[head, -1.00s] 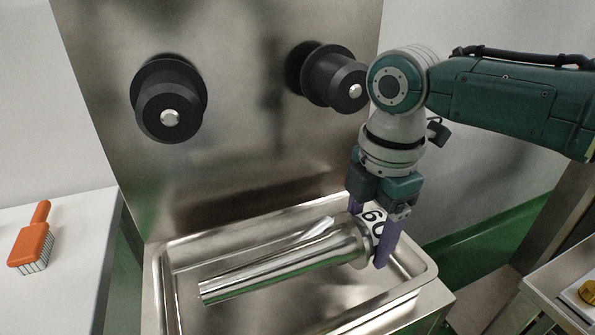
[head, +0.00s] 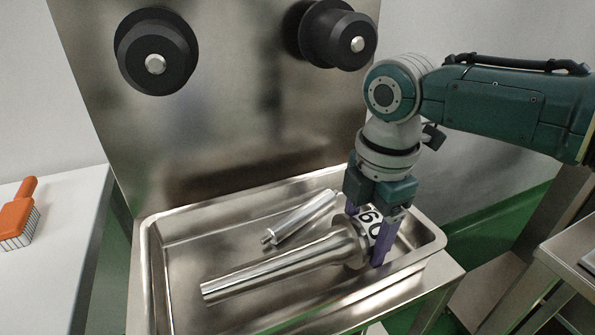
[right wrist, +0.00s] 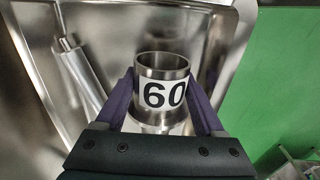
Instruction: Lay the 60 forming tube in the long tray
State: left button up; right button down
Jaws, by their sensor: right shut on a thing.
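The forming tube marked 60 (head: 270,270) is a shiny steel tube with a wide collar carrying a white label with a black 60. It lies lengthwise within the long steel tray (head: 150,262), its narrow end toward the left. I cannot tell whether it touches the tray floor. My right gripper (head: 368,238) is shut on the collar at the tray's right end, its purple fingers on either side. The collar also shows between the fingers in the right wrist view (right wrist: 163,92). My left gripper is not in view.
A smaller steel cylinder (head: 302,218) lies in the tray behind the tube. Two black knobs (head: 157,52) (head: 338,36) stick out from the steel back panel. An orange brush (head: 18,215) lies on the left counter. Another steel table (head: 570,245) stands at the right.

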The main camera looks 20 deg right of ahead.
grip_release()
jog(key=r, duration=0.3)
jog(key=r+p, duration=0.1)
jog(key=r, duration=0.2)
jog(key=r+p, duration=0.1)
jog(key=r, duration=0.3)
jog(key=shift+s, duration=0.25)
jog(key=s+a+f+m+t+y+p, duration=0.1)
jog(key=s+a+m+y+p, duration=0.1)
jog(key=s+a+m+p, duration=0.6)
jog(key=s+d+r+m+t+h, duration=0.1)
jog(key=s+d+r+m, duration=0.2)
jog(key=s+m, duration=0.3)
jog(key=s+d+r+m+t+h, duration=0.1)
jog(key=s+d+r+m, duration=0.2)
jog(key=s, duration=0.4)
notch_tip(320, 180, up, 37)
jog(key=p, duration=3.7)
jog(key=shift+w+a+p, duration=0.15)
jog(key=shift+a+p, duration=0.15)
jog(key=shift+p, duration=0.05)
